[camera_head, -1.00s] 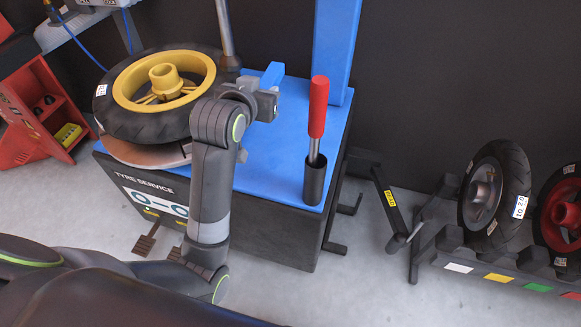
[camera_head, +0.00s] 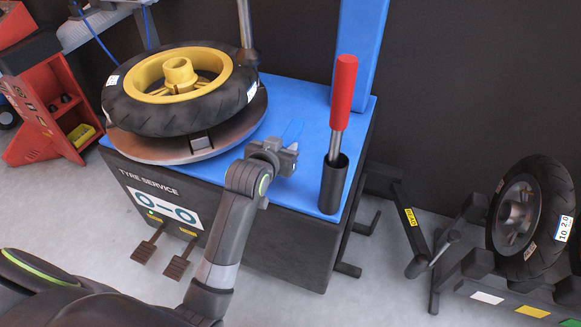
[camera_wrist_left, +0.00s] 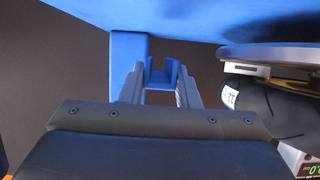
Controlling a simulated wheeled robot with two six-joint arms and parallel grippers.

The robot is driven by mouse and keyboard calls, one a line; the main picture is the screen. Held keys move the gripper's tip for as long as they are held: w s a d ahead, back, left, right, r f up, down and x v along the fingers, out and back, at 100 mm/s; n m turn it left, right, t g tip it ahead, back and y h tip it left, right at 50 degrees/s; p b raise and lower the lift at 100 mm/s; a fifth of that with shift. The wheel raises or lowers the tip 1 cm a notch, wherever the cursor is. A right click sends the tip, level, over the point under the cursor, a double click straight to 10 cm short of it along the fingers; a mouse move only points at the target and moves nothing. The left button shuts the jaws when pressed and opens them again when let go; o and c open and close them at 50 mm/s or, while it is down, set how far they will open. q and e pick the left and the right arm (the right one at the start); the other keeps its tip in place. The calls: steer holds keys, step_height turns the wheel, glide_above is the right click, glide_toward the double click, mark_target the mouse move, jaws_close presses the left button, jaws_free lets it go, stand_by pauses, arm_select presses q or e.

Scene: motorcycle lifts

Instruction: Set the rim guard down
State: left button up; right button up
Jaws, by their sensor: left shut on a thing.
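The rim guard is a small blue U-shaped piece (camera_wrist_left: 161,75). In the left wrist view it sits between the fingertips of my left gripper (camera_wrist_left: 160,88). In the head view the rim guard (camera_head: 292,131) is hard to tell from the blue top behind it. My left gripper (camera_head: 287,152) is shut on it at the front part of the blue machine top (camera_head: 300,110), left of the red-handled lever. I cannot tell whether the guard touches the top. My right gripper is not in view.
A black tyre on a yellow wheel (camera_head: 165,115) lies on the round turntable (camera_head: 200,150) at the left. A red-handled lever (camera_head: 341,95) stands in a black cup (camera_head: 333,185) close to the right of my gripper. A wheel rack (camera_head: 500,285) stands on the right.

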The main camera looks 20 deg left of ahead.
arm_select(q)
step_height(320, 180, down, 3)
steer(key=shift+f+b, duration=0.1)
steer(key=shift+b, duration=0.25)
step_height(320, 180, down, 3)
steer(key=shift+f+b, duration=0.15)
steer(key=shift+b, duration=0.5)
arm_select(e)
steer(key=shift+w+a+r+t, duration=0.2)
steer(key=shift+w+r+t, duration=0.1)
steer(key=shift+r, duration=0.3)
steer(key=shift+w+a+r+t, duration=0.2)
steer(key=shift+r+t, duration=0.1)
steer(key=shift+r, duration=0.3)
arm_select(q)
steer(key=o, duration=0.9)
steer(key=shift+f, duration=0.15)
steer(key=shift+o, duration=0.2)
